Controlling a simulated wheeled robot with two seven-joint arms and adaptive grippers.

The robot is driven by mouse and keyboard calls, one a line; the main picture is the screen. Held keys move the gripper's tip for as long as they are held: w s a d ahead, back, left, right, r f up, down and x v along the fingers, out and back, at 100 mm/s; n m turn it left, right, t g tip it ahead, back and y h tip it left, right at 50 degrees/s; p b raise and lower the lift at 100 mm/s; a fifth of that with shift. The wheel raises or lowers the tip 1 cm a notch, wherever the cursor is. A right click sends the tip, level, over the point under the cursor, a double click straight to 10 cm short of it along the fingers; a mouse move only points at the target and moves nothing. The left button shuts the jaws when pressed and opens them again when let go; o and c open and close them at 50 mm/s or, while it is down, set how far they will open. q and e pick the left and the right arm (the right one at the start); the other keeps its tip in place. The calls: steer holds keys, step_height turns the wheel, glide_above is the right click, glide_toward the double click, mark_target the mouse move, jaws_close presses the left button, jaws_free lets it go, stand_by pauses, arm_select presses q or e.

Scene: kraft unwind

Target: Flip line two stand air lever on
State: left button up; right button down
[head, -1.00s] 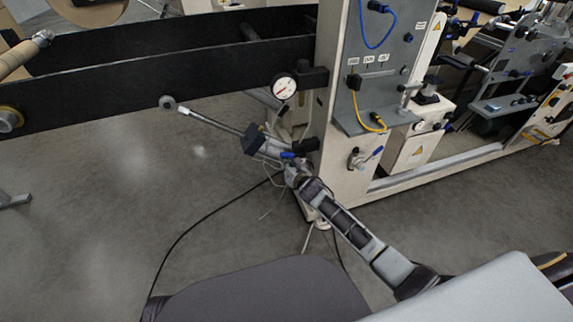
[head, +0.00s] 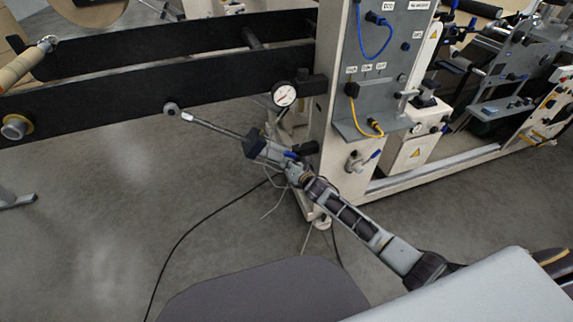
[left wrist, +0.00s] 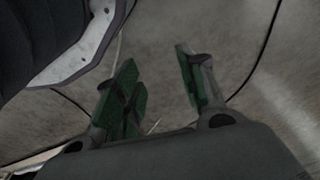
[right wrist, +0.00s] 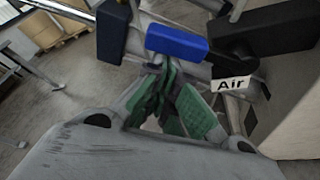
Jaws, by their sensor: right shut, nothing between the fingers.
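The air lever has a blue handle (right wrist: 177,42) beside a tag reading "Air" (right wrist: 231,84) in the right wrist view. In the head view the blue handle (head: 291,155) is small, below the round gauge (head: 284,94). My right gripper (right wrist: 174,88) is shut and empty, its green pads just below the blue handle in the right wrist view; I cannot tell whether they touch it. In the head view my right gripper (head: 296,172) partly covers the fittings around the lever. My left gripper (left wrist: 158,88) is open and empty, over bare floor in its wrist view.
A second blue-handled valve (head: 371,156) sits on the pale machine frame (head: 335,165). Black rails (head: 110,75) run off to the left. A dark cable (head: 200,222) lies on the floor. Open grey floor (head: 90,200) lies at the left.

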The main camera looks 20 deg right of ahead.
mark_target(289, 155)
steer(key=r+m, duration=0.1)
steer(key=d+r+m+y+p, duration=0.1)
steer(key=d+r+m+t+p, duration=0.1)
steer(key=m, duration=0.1)
steer(key=shift+r+y, duration=0.3)
steer(key=shift+d+r+m+t+y, duration=0.3)
steer(key=shift+d+r+m, duration=0.3)
steer(key=shift+m, duration=0.4)
arm_select(q)
steer(key=shift+s+a+f, duration=0.3)
steer(key=shift+f, duration=0.55)
steer(key=shift+s+a+f, duration=0.25)
steer(key=shift+s+f, duration=0.1)
steer(key=shift+f, duration=0.45)
steer(key=shift+s+a+f, duration=0.3)
steer(key=shift+f, duration=0.55)
arm_select(e)
steer(key=shift+w+d+r+m+t+y, duration=0.1)
steer(key=shift+d+r+m+t+y, duration=0.2)
steer(key=shift+d+m, duration=0.5)
steer(key=shift+w+d+r+m+t+y, duration=0.15)
steer(key=shift+d+r+m, duration=0.25)
steer(key=shift+m, duration=0.6)
steer(key=shift+s+d, duration=0.1)
arm_select(q)
steer(key=shift+a, duration=0.1)
